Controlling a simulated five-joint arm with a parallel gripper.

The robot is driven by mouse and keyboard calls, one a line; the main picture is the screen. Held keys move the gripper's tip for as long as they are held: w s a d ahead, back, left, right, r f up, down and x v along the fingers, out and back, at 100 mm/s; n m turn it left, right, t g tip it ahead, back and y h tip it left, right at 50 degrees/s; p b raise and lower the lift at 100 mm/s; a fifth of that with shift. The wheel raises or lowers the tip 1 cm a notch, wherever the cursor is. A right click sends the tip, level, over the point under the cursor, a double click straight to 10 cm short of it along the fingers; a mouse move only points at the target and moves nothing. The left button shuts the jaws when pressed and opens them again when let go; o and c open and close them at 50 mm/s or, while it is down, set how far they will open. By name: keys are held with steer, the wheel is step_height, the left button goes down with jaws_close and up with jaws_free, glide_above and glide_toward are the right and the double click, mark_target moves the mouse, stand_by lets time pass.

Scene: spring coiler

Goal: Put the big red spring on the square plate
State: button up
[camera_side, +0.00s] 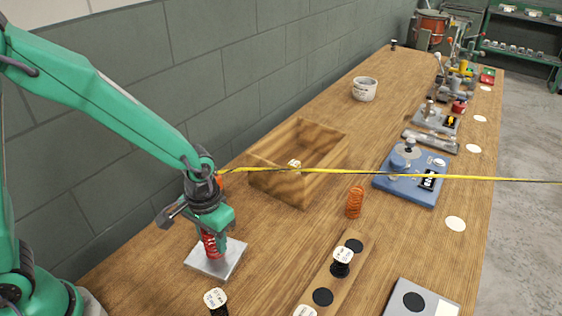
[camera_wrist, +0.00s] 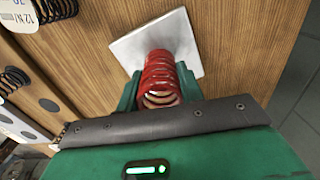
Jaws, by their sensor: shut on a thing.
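The big red spring (camera_side: 209,242) stands roughly upright between the fingers of my gripper (camera_side: 214,232). In the wrist view the red spring (camera_wrist: 160,75) sits between the two green fingers of my gripper (camera_wrist: 157,88), which are shut on it. The square plate (camera_side: 222,266) is a flat silver-grey square on the wooden bench, under the spring. In the wrist view the square plate (camera_wrist: 182,40) spreads behind the spring's far end. The spring's lower end is over the plate; I cannot tell for certain whether it touches.
An open wooden box (camera_side: 278,184) stands behind the plate. An orange spring (camera_side: 355,202) stands to the right, near a wooden strip (camera_side: 327,278) with black discs. A blue machine (camera_side: 408,190) is farther right. A yellow-black tape (camera_side: 400,174) crosses the side view.

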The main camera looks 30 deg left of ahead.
steer(key=shift+f, duration=0.1)
steer(key=o, duration=1.1)
step_height(320, 180, up, 12)
steer(key=shift+r, duration=0.15)
stand_by(0.8)
steer(key=shift+s+a+r+t, duration=0.95)
steer(key=shift+s+a+r, duration=0.55)
steer(key=shift+a, duration=0.4)
steer(key=shift+s+a+r+t, duration=0.9)
steer(key=shift+s+a+r, duration=0.35)
steer(key=shift+s+a, duration=0.55)
steer(key=shift+s+a+r+t, duration=0.95)
steer(key=shift+s+a+r, duration=0.5)
steer(key=shift+a, duration=0.6)
